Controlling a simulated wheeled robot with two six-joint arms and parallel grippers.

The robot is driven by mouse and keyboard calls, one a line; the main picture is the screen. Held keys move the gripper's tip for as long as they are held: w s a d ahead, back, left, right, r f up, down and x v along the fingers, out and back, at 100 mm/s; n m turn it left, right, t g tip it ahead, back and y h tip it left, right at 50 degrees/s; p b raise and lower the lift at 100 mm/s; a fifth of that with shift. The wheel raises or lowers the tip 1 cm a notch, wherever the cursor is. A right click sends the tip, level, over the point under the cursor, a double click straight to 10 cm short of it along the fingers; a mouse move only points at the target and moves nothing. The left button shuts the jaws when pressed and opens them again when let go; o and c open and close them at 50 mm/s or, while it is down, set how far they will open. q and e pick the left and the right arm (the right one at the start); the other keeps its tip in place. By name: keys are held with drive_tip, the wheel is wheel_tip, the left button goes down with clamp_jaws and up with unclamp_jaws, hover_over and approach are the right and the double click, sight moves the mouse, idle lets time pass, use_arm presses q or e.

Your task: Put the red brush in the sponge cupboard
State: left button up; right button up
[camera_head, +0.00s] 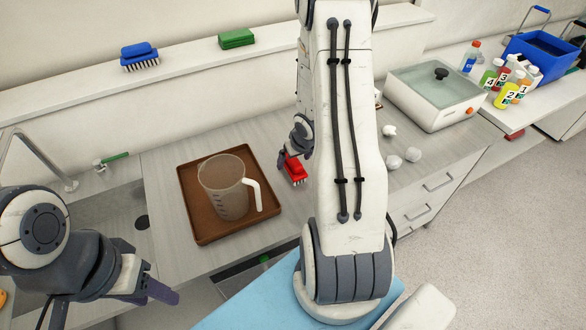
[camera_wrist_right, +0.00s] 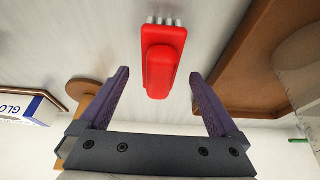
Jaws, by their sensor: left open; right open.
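The red brush (camera_head: 294,171) lies on the grey counter, right of the brown tray, with white bristles; it also shows in the right wrist view (camera_wrist_right: 162,60). My right gripper (camera_head: 287,160) is at the brush; in the right wrist view (camera_wrist_right: 160,82) its fingers are open on either side of the brush's near end, with gaps. My left gripper (camera_head: 118,296) is open and empty, low at the left over the sink side. I cannot make out the sponge cupboard for certain; a dark gap with a small green thing (camera_head: 264,258) shows below the counter edge.
A brown tray (camera_head: 190,205) holds a clear measuring jug (camera_head: 226,190). A blue brush (camera_head: 139,55) and a green sponge (camera_head: 236,38) sit on the ledge. White crumpled lumps (camera_head: 393,161), a water bath (camera_head: 432,110) and several bottles stand to the right. My right arm hides part of the counter.

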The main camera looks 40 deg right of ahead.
drive_tip(key=x, duration=0.2)
drive_tip(key=shift+w+f, duration=0.15)
drive_tip(key=shift+f, duration=0.05)
clamp_jaws()
